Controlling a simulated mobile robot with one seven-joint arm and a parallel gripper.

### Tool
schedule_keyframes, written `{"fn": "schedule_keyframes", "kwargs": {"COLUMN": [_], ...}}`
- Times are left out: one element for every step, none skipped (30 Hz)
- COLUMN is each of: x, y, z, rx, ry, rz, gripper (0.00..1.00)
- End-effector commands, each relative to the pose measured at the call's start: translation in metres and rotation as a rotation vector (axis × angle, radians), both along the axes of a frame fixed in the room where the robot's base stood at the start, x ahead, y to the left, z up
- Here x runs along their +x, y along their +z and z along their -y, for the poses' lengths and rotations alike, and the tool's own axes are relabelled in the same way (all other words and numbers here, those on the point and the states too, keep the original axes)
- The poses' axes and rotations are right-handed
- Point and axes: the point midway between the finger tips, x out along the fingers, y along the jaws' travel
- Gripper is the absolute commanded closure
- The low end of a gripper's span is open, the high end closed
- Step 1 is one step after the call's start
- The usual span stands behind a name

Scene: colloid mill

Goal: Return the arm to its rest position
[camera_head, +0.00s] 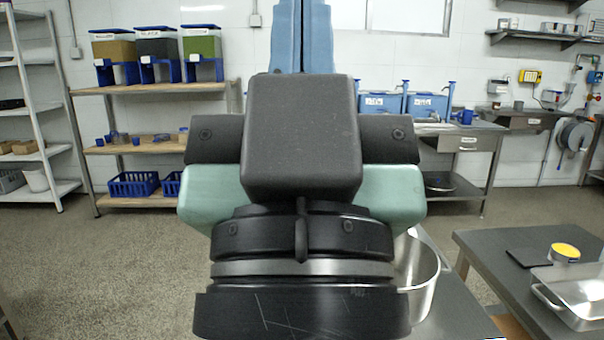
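My own arm (303,135) stands upright in the middle of the head view, close to the camera. It shows a dark grey block, teal side parts and black rings with a silver band. No fingertips are clearly visible, and no held thing shows. The arm hides the middle of the room behind it.
A steel pot (418,275) stands right behind my arm's right side. A grey table (490,245) at the right bears a steel tray (570,300) and a yellow-topped container (564,253). A shelf (165,88) with hoppers stands back left. Floor (110,265) at left is clear.

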Motion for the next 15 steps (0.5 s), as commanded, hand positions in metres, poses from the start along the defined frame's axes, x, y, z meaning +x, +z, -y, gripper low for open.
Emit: {"fn": "schedule_keyframes", "kwargs": {"x": [0.000,0.000,0.001,0.001,0.001,0.001,0.001,0.001,0.001,0.001,0.001,0.001,0.001,0.001,0.001], "y": [0.034,0.043,0.056,0.065,0.074,0.087,0.096,0.105,0.118,0.127,0.137,0.149,0.158,0.168,0.180], "z": [0.000,0.000,0.000,0.000,0.000,0.000,0.000,0.000,0.000,0.000,0.000,0.000,0.000,0.000,-0.001], "rx": [0.001,0.001,0.001,0.001,0.001,0.001,0.001,0.001,0.001,0.001,0.001,0.001,0.001,0.001,0.001], "ry": [0.001,0.001,0.001,0.002,0.002,0.002,0.002,0.002,0.003,0.003,0.003,0.004,0.004,0.004,0.004], "rz": [-0.001,-0.001,-0.001,-0.001,-0.001,-0.001,-0.001,-0.002,-0.002,-0.002,-0.002,-0.002,-0.002,-0.002,-0.002], "gripper": [1.00,1.00,1.00,1.00,1.00,1.00,1.00,1.00,1.00,1.00,1.00,1.00,1.00,1.00,1.00]}}
